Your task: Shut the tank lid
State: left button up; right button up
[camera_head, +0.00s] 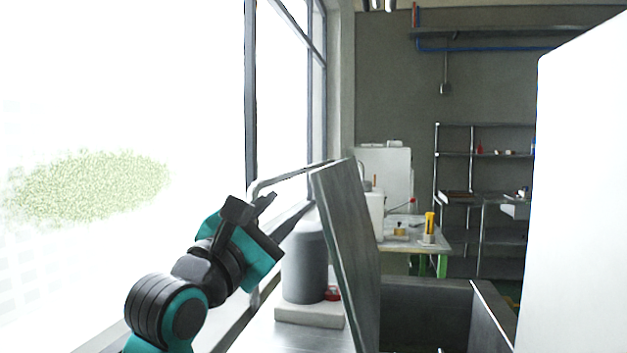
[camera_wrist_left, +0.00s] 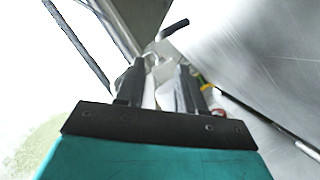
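The tank lid (camera_head: 345,245) is a grey metal panel standing raised, tilted slightly from upright, at the left side of the open tank (camera_head: 425,300). A bent metal bar (camera_head: 290,177) runs from behind my gripper to the lid's top edge. My left gripper (camera_head: 265,205) is to the left of the lid, apart from it, near the lid's upper part. In the left wrist view its two dark fingers (camera_wrist_left: 160,72) are spread with a gap, and the lid (camera_wrist_left: 255,45) fills the upper right. My right gripper is in neither view.
A grey canister (camera_head: 305,265) stands on a pale block between my left arm and the lid, with a small red item beside it. Windows line the left. A large white body (camera_head: 580,200) blocks the right. A workbench (camera_head: 430,240) and shelves stand behind.

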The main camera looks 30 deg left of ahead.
pick_arm(q)
jog(key=p+x, duration=0.2)
jog(key=x, duration=1.1)
jog(key=shift+c, duration=0.5)
grip_shut()
